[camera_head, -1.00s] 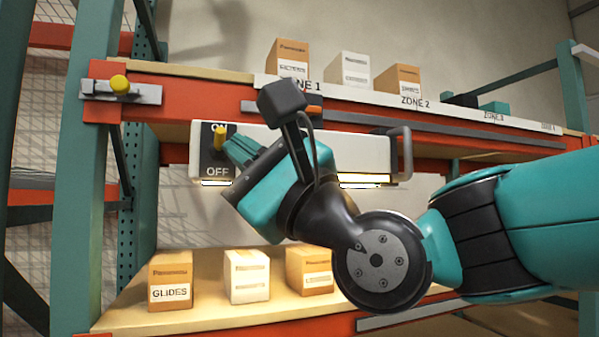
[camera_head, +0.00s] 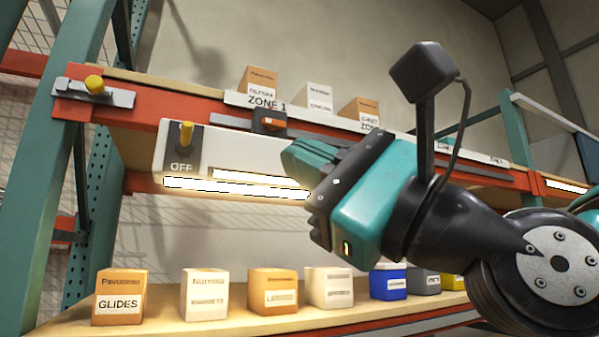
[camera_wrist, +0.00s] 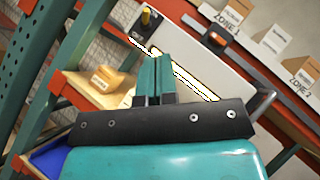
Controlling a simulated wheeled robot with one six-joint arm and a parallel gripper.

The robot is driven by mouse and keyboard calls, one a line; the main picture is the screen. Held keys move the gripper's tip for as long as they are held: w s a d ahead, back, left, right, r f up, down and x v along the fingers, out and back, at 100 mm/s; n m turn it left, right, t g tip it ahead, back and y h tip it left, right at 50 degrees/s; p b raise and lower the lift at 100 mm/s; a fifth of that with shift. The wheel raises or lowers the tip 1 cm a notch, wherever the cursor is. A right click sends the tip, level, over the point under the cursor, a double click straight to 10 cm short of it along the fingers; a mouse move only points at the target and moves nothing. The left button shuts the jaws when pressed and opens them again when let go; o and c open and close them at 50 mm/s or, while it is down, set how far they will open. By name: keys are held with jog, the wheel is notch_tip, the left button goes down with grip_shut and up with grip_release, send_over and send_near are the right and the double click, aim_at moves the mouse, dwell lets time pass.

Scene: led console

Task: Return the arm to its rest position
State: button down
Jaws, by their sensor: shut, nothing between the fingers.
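My gripper (camera_head: 290,160) is shut and empty. In the head view it is in front of the right part of the white console (camera_head: 235,155), below the upper shelf edge. The console has a yellow toggle switch (camera_head: 186,133) on a dark plate with OFF below it; the lever points up. Light strips (camera_head: 235,186) glow along its underside. In the wrist view the shut fingers (camera_wrist: 154,80) point up toward the console, and the toggle (camera_wrist: 147,18) shows beyond them at upper left. Part of the console is hidden behind my gripper in both views.
The upper shelf beam carries an orange-and-black slider (camera_head: 270,122) and a yellow-knobbed latch (camera_head: 95,84). Boxes stand above it. Several boxes, including one marked GLIDES (camera_head: 119,297), stand on the lower shelf. A teal rack post (camera_head: 60,150) is at left. Space left of the console is open.

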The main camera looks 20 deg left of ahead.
dwell(0.4)
jog(key=w+d+f+n+h, duration=0.1)
jog(key=d+f+n+h, duration=0.25)
jog(key=f, duration=0.45)
jog(key=w+d+f+n+t+h, duration=0.1)
jog(key=w+d+f+n+h, duration=0.15)
jog(key=f+h, duration=0.4)
jog(key=d+f+n+h, duration=0.2)
jog(key=d+f+n, duration=0.15)
jog(key=f, duration=0.55)
jog(key=s+d+f+n+g+h, duration=0.2)
jog(key=s+d+f+n+h, duration=0.1)
jog(key=d+f, duration=0.4)
jog(key=s+d+f+n+g+h, duration=0.2)
jog(key=s+d+f+n+h, duration=0.1)
jog(key=s+d+f+h, duration=0.2)
jog(key=d+f, duration=0.2)
jog(key=d, duration=0.1)
jog(key=shift+d, duration=0.3)
jog(key=shift+f, duration=0.1)
